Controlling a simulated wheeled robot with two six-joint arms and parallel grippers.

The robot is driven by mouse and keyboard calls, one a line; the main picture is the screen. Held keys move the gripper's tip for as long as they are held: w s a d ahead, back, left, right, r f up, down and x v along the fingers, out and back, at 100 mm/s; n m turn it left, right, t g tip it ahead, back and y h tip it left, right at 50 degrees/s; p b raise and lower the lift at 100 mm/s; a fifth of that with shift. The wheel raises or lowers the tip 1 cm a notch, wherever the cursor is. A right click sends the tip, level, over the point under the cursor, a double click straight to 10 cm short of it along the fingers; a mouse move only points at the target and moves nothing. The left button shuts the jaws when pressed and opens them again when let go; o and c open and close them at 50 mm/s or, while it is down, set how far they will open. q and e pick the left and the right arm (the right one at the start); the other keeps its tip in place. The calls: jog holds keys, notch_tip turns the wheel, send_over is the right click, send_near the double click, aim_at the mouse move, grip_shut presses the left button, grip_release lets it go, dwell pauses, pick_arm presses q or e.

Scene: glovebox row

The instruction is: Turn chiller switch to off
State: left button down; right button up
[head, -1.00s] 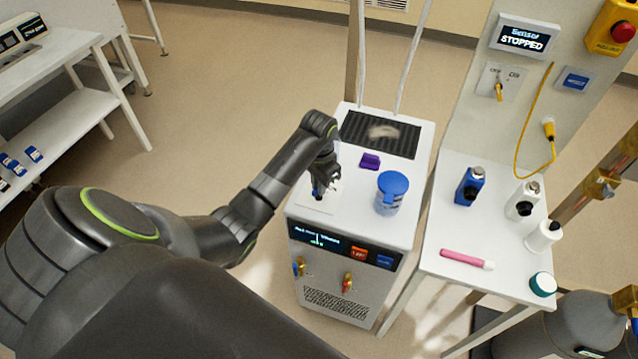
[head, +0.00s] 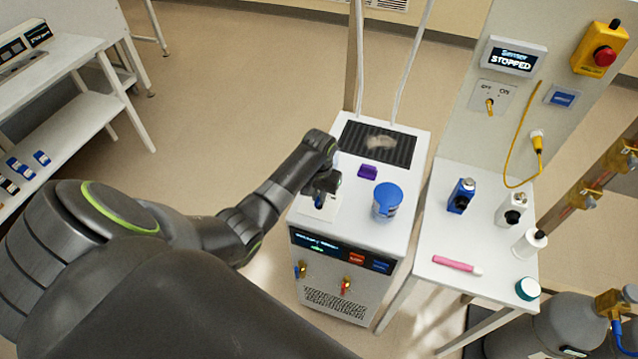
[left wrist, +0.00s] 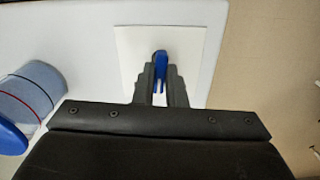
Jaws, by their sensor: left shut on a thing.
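The chiller (head: 335,270) is a white cabinet with a dark display strip on its front. A white plate (head: 326,213) lies on its top near the front left corner, and the left wrist view shows this plate (left wrist: 196,45) with a blue switch lever (left wrist: 160,57) standing on it. My left gripper (head: 320,197) is over the plate. In the left wrist view its fingers (left wrist: 161,72) are shut on the blue lever, one on each side. Any off or on marks on the plate are hidden or too small to read. My right gripper is not in view.
A blue-lidded jar (head: 386,200) stands right of the gripper on the chiller top, and a purple block (head: 368,171) lies behind it. A dark grille (head: 378,144) covers the back. A side table (head: 420,297) holds bottles and a pink tube (head: 457,264).

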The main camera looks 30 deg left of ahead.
pick_arm(q)
jog(key=shift+n+p, duration=0.3)
jog(key=shift+n, duration=0.1)
jog(key=c, duration=1.5)
grip_release()
